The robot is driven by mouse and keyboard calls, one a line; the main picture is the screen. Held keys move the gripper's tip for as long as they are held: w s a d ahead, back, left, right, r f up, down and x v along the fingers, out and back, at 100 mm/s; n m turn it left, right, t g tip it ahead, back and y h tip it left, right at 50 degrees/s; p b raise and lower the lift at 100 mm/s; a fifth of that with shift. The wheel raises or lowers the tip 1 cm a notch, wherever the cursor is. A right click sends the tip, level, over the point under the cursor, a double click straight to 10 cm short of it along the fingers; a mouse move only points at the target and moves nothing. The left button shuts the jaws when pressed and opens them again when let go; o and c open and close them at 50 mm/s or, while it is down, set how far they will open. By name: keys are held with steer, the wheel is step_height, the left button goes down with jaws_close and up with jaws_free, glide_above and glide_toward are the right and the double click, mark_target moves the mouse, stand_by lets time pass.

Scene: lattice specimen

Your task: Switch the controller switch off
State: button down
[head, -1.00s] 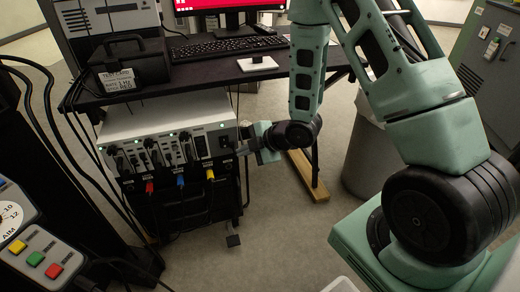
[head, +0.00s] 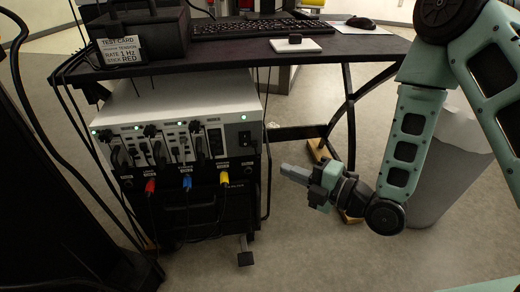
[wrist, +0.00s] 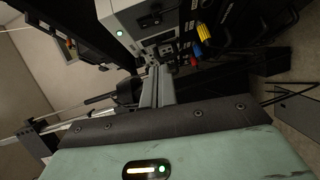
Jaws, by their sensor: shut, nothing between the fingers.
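The controller (head: 180,118) is a white-topped box under the desk, with several modules and green lights on its front panel. A black rocker switch (head: 245,138) sits at the panel's right end in the head view; I cannot tell its position. My gripper (head: 284,169) is right of the controller and a little lower than the switch, apart from it, with its fingers pointing left. The fingers (wrist: 157,88) are together and empty. In the wrist view the controller's white casing (wrist: 125,20) lies beyond the fingertips, turned on its side.
Red, blue and yellow plugs (head: 224,179) with hanging cables sit below the panel. The black desk (head: 230,55) overhangs the controller and carries a keyboard (head: 250,28) and test card (head: 120,50). A grey bin (head: 450,170) stands behind my arm.

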steer(key=b, duration=1.2)
glide_toward(241, 145)
steer(key=a, duration=0.4)
steer(key=w, duration=0.1)
steer(key=w+b, duration=0.1)
steer(key=w, duration=0.1)
steer(key=shift+w+a+f+b, duration=0.2)
steer(key=shift+w+a+b, duration=0.05)
steer(key=shift+w+b, duration=0.05)
